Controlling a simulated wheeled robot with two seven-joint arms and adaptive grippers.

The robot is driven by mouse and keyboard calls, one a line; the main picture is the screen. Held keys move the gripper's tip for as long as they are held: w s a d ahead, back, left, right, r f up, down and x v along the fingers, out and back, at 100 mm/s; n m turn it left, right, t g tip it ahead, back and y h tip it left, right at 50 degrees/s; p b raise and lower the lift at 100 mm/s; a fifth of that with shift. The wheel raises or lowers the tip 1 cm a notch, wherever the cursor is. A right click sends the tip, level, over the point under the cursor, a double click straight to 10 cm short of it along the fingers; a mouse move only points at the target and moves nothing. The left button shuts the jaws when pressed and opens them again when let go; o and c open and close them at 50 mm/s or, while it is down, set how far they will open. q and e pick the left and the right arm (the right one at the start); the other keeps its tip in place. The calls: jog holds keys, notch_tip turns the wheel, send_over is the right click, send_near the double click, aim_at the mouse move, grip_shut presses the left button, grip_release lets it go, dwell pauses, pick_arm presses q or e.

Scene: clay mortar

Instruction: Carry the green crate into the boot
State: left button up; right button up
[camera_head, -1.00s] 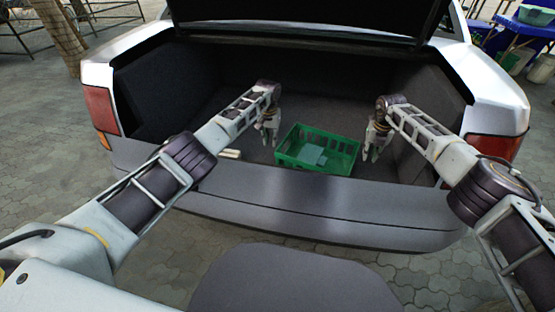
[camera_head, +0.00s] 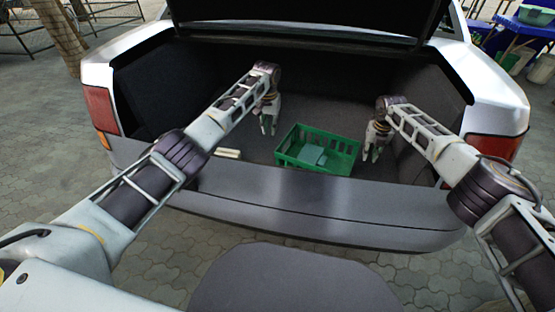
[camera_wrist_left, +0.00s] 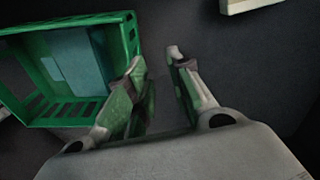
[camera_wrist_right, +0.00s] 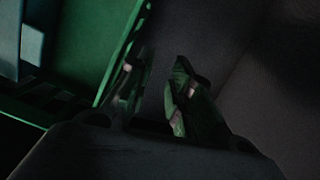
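The green slatted crate (camera_head: 343,165) rests on the boot floor (camera_head: 240,130), just inside the rear sill, with a grey-blue block (camera_head: 313,154) in it. My left gripper (camera_head: 269,129) is open and empty, just left of the crate in the head view and apart from it. In the left wrist view the crate (camera_wrist_left: 130,35) lies to the left of its fingers. My right gripper (camera_head: 371,154) is open and empty beside the crate's right end. In the right wrist view the crate's wall (camera_wrist_right: 125,45) is close to one finger; whether they touch is unclear.
A small cream-coloured block (camera_head: 228,154) lies on the boot floor left of the crate. The dark sill (camera_head: 320,205) runs along the front, under both arms. The raised lid (camera_head: 310,15) hangs above. Boot floor behind the crate looks clear.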

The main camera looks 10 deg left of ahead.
pick_arm(q)
jog(key=shift+s+r, duration=0.2)
jog(key=shift+r, duration=2.55)
pick_arm(e)
jog(key=shift+r, duration=0.2)
notch_tip(320, 180, up, 12)
jog(key=shift+s+f, duration=0.2)
jog(key=shift+s, duration=0.2)
jog(key=shift+w, duration=0.1)
